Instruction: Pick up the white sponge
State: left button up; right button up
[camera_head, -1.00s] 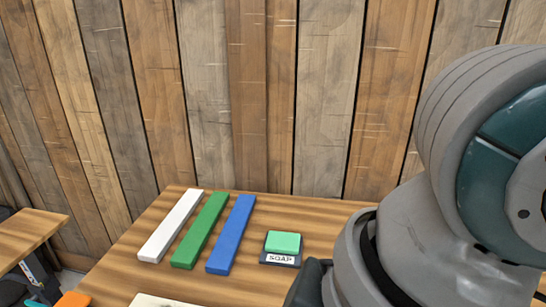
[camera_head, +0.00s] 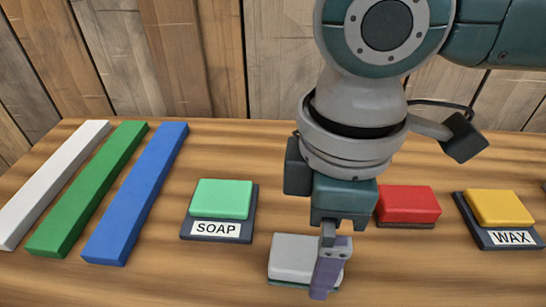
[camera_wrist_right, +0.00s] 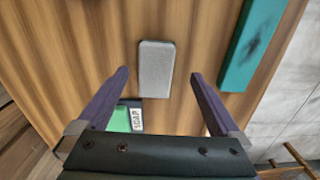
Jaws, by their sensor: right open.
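The white sponge (camera_head: 291,256) lies on the wooden table, in front of the soap and red blocks, with a thin dark green edge showing under it. My right gripper (camera_head: 325,285) points down at it, and one purple finger covers its right part in the head view. In the right wrist view the sponge (camera_wrist_right: 157,68) is a pale rounded block, lined up with the gap between the fingers. My right gripper (camera_wrist_right: 160,77) is open, with a finger to each side and nothing held. Contact with the sponge cannot be told. My left gripper is not in view.
A green block on a soap-labelled base (camera_head: 220,200) stands behind left. A red block (camera_head: 408,204) and a yellow block on a wax-labelled base (camera_head: 499,209) stand right. White (camera_head: 50,185), green (camera_head: 92,185) and blue (camera_head: 140,190) bars lie left. A teal slab (camera_wrist_right: 250,45) lies near the table edge.

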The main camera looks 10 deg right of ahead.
aim_at(315, 254)
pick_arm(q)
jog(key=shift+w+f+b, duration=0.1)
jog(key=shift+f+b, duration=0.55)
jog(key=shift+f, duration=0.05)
pick_arm(e)
jog(key=f, duration=0.5)
jog(key=shift+w, duration=0.25)
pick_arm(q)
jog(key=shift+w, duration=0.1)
pick_arm(e)
jog(key=c, duration=1.4)
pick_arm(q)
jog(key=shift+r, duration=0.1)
pick_arm(e)
jog(key=shift+r, duration=0.15)
pick_arm(q)
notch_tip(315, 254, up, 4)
jog(key=p, duration=0.4)
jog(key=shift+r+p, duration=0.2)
jog(key=shift+p, duration=0.1)
pick_arm(e)
notch_tip(315, 254, up, 20)
jog(key=shift+f, duration=0.1)
